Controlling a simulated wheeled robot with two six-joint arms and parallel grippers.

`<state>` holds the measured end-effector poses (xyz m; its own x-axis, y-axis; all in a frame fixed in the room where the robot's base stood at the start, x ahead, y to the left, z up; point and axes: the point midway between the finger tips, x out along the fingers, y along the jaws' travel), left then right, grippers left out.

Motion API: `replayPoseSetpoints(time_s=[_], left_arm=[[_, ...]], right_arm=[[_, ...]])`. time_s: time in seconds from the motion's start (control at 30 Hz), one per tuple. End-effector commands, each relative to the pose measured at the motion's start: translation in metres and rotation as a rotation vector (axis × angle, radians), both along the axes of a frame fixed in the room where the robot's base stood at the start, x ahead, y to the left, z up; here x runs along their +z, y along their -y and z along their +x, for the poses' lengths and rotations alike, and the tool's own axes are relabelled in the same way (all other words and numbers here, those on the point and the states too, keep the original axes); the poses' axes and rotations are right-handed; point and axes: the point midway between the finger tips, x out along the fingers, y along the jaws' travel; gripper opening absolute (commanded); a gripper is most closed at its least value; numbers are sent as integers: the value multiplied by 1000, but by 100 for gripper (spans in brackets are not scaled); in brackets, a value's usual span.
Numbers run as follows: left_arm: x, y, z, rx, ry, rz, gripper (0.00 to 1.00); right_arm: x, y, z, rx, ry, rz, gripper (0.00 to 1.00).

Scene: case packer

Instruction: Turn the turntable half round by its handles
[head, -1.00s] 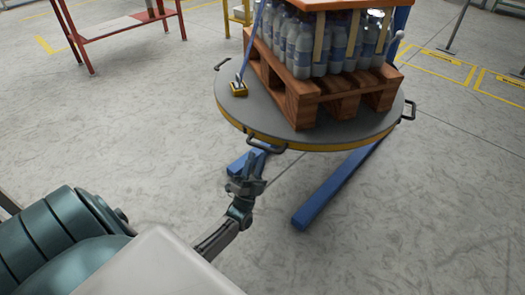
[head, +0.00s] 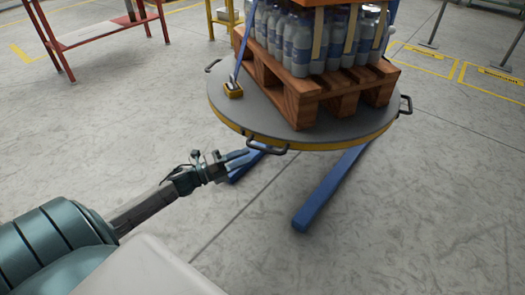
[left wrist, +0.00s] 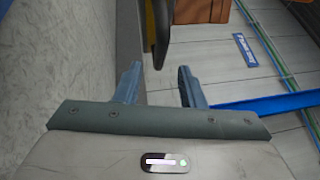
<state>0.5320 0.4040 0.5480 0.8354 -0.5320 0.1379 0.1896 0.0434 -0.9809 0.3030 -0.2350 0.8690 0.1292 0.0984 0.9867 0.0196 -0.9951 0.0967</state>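The turntable (head: 250,112) is a round grey disc with a yellow rim. My right gripper is out of view.
Blue floor legs (head: 330,190) stick out under the turntable. A yellow-and-black block (head: 233,90) with a blue strap sits on the disc. A red-framed table (head: 95,33) stands at the back left. The floor in front is clear.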

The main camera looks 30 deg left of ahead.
Motion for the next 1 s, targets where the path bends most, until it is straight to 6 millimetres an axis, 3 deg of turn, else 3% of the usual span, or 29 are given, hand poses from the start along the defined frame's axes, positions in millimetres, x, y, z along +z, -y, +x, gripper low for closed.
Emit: replayPoseSetpoints(time_s=[0.1, 0.4, 0.87, 1.0], left_arm=[[3, 11, 19, 3, 6, -3, 36], [9, 32, 51, 2, 4, -3, 36], [10, 38, 60, 1, 0, -2, 36], [10, 38, 60, 1, 0, -2, 13]], right_arm=[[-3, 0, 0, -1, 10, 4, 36], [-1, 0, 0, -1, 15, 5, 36], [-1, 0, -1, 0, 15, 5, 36], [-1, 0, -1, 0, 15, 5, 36]])
